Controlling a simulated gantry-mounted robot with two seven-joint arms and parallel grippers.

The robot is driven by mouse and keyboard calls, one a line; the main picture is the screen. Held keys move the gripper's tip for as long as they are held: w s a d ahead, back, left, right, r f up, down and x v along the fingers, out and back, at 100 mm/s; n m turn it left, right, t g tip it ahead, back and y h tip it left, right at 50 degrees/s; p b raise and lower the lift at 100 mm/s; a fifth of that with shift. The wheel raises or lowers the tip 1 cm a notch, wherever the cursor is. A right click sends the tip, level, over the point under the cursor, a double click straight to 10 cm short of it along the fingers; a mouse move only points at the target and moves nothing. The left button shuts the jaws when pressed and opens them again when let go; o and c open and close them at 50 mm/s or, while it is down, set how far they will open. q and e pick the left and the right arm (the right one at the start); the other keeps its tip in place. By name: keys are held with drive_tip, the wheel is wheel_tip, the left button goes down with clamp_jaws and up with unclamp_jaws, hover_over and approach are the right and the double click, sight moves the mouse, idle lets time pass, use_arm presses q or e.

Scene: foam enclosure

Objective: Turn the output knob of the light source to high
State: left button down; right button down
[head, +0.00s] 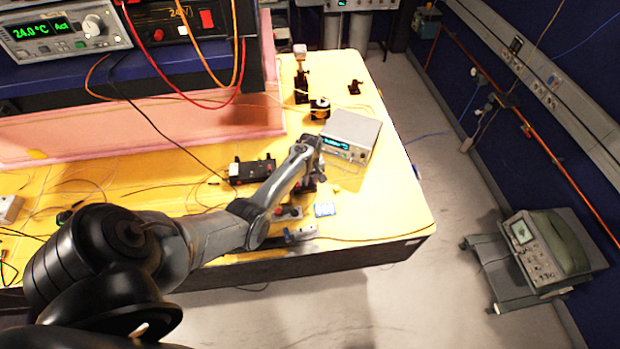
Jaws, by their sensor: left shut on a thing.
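The light source (353,130) is a grey box with a lit cyan display on its front panel, standing on the yellow table top (405,190). My left gripper (316,150) is at the left end of that front panel. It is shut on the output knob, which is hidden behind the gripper. The fingers are too small to make out in detail. My right gripper is not in view.
A black device (250,171) lies left of my left gripper. Small optical mounts (301,85) stand behind the light source. A blue and white item (325,210) and small parts lie near the front edge. Thin cables cross the table. The table's right end is clear.

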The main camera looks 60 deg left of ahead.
use_arm(q)
drive_tip(key=m+p, duration=0.2)
drive_tip(key=m, duration=0.2)
drive_tip(key=shift+r+m, duration=0.1)
drive_tip(key=shift+m, duration=0.3)
drive_tip(key=shift+m+p, duration=0.4)
drive_tip(key=shift+m, duration=1.8)
drive_tip(key=c, duration=1)
unclamp_jaws()
